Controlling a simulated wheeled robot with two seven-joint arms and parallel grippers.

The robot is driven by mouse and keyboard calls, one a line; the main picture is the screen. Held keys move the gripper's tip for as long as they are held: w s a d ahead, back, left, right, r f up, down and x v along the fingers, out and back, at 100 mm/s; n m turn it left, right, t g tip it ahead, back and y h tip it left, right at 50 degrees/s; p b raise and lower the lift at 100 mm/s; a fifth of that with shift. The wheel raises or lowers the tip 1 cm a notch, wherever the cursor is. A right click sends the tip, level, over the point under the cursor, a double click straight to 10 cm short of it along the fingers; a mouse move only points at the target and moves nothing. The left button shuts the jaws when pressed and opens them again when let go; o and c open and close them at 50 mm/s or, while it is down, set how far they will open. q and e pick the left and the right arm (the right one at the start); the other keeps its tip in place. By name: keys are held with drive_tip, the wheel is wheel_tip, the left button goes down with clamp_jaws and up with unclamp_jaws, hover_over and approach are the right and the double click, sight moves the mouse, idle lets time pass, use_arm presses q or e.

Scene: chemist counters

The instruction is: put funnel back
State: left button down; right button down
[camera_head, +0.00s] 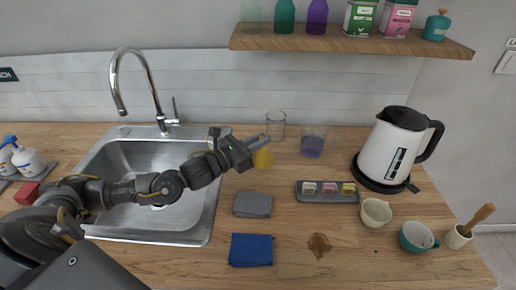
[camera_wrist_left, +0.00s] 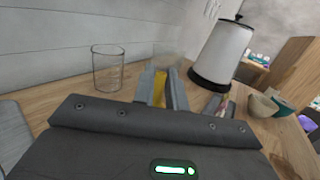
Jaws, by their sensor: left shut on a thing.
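A yellow funnel (camera_head: 263,159) is at the tip of my left gripper (camera_head: 259,142), over the counter just right of the sink. The left gripper is shut on it. In the left wrist view a yellow strip of the funnel (camera_wrist_left: 160,88) shows between the two fingers (camera_wrist_left: 163,84); the rest of it is hidden by them. An empty clear beaker (camera_head: 276,126) stands behind the gripper and also shows in the left wrist view (camera_wrist_left: 107,72). My right gripper is not in view.
The sink (camera_head: 150,215) with its tap (camera_head: 150,80) lies under my left arm. Grey (camera_head: 252,205) and blue (camera_head: 251,250) cloths, a brown stain (camera_head: 319,245), a small tray (camera_head: 312,197), a kettle (camera_head: 394,145) and bowls (camera_head: 376,212) occupy the counter. A shelf (camera_head: 350,43) hangs above.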

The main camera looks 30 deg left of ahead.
use_arm(q)
drive_tip(key=f, duration=0.2)
drive_tip(key=f+p, duration=0.1)
drive_tip(key=shift+w+a+f, duration=0.1)
drive_tip(key=shift+w+a, duration=0.1)
drive_tip(key=shift+a, duration=0.1)
drive_tip(key=shift+f, duration=0.25)
drive_tip(key=shift+d, duration=0.15)
drive_tip(key=shift+f, duration=0.2)
drive_tip(key=c, duration=1.4)
unclamp_jaws()
drive_tip(key=shift+r, duration=0.1)
